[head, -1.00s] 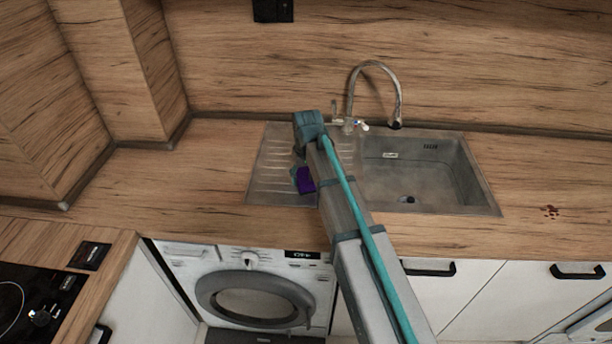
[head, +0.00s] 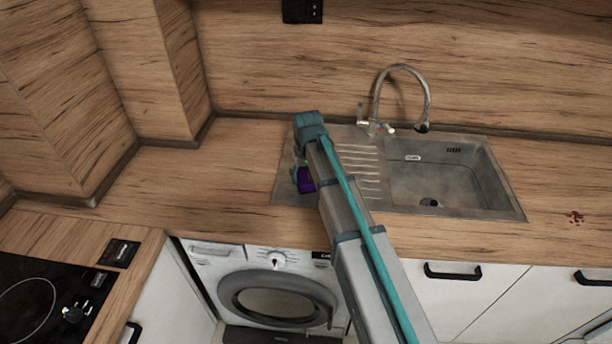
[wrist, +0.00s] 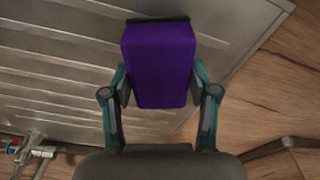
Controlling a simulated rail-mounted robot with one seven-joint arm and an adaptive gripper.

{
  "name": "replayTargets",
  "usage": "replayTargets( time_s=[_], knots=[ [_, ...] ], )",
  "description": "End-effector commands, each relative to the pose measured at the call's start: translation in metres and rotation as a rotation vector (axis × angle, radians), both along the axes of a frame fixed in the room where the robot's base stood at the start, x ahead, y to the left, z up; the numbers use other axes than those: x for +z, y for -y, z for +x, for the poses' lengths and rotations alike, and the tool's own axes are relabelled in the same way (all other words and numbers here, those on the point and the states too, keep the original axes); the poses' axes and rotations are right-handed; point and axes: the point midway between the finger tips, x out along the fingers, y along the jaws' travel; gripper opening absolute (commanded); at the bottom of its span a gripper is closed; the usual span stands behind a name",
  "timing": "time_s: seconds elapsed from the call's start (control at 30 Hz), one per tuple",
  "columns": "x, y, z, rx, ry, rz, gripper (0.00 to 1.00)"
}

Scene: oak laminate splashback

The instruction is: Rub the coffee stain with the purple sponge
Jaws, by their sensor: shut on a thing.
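The purple sponge (wrist: 160,62) sits between the two fingers of my gripper (wrist: 160,88) in the wrist view. My gripper is shut on it, over the ribbed drainboard (wrist: 60,75). In the head view the sponge (head: 306,180) shows just left of my arm, near the drainboard's left front part. My arm hides part of the gripper there. I cannot tell the sponge's height above the metal. The coffee stain (head: 575,217) is a small group of dark brown spots on the wooden counter, right of the sink, well apart from the sponge.
The sink basin (head: 440,180) and the curved tap (head: 428,90) lie between my gripper and the stain. A black hob (head: 40,300) is at the lower left. A socket (head: 302,11) is on the splashback. The counter left of the drainboard is clear.

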Motion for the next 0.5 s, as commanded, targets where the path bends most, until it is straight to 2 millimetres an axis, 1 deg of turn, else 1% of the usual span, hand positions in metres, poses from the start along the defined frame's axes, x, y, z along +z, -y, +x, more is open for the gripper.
replayTargets(
  time_s=[0.03, 0.1, 0.13, 0.2, 0.5],
  knots=[
    [0.000, -0.001, 0.000, 0.000, 0.000, 0.001, 0.27],
    [0.007, 0.000, 0.000, -0.001, 0.000, 0.000, 0.27],
    [0.017, 0.000, 0.001, -0.001, 0.003, 0.001, 0.27],
    [0.029, 0.000, 0.001, -0.002, 0.002, 0.001, 0.27],
    [0.055, 0.002, 0.001, -0.004, 0.001, 0.001, 0.27]
  ],
)
